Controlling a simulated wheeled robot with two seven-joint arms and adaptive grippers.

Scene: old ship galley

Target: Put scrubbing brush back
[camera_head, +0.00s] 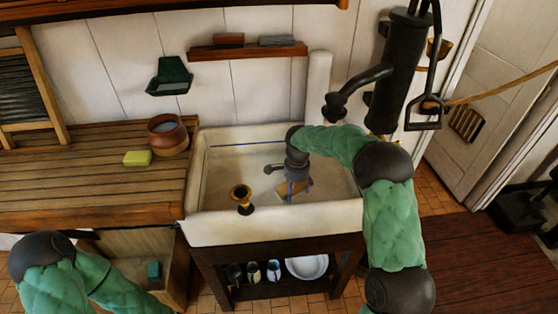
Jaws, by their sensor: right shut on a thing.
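A tan wooden piece (294,188), which looks like the scrubbing brush, is low in the white sink (225,232). My right gripper (299,186) points down into the sink and is shut on it. The fingers partly cover the brush, and I cannot tell whether it touches the sink floor. My left arm shows at the lower left, but its gripper is out of view.
A brass-coloured cup-like object (242,198) stands at the sink's front left. A wall shelf (247,52) holds two blocks. A pot (168,136) and yellow sponge (137,158) sit on the wooden counter (80,188). A dark pump (397,70) overhangs the sink's right.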

